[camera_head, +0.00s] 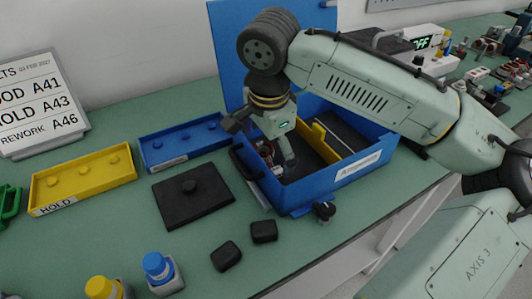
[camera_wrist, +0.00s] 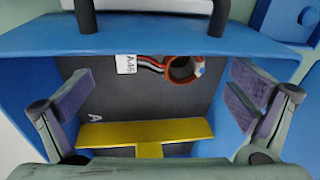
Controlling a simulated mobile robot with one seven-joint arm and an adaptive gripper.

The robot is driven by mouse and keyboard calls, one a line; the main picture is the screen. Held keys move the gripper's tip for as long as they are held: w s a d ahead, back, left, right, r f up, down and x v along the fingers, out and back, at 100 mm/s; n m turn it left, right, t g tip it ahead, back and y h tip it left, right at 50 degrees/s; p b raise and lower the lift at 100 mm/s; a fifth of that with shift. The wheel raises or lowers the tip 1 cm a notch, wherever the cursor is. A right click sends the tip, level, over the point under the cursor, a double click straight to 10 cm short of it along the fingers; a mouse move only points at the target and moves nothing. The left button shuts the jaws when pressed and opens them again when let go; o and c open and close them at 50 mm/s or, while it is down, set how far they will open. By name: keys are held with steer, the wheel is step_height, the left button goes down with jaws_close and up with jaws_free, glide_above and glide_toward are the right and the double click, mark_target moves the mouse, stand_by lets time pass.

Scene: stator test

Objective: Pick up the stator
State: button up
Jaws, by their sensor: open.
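In the head view a small part of the stator (camera_head: 266,152) shows beside my gripper, mostly hidden. My gripper (camera_head: 258,140) points down into the box. In the wrist view my gripper (camera_wrist: 164,104) is open and empty, with its purple pads far apart and the stator between and beyond them.
A yellow divider (camera_head: 322,143) stands inside the box, close to my gripper. The box's raised lid (camera_head: 228,60) is behind. A yellow HOLD tray (camera_head: 85,180), a blue tray (camera_head: 185,146) and a black plate (camera_head: 193,194) lie to the left. The front table is partly clear.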

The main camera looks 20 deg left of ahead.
steer(key=shift+w+a+f, duration=0.1)
steer(key=shift+w+f, duration=0.05)
steer(key=shift+f, duration=0.5)
steer(key=shift+w+f, duration=0.1)
steer(key=shift+f, duration=0.5)
steer(key=shift+c, duration=0.5)
steer(key=c, duration=1.2)
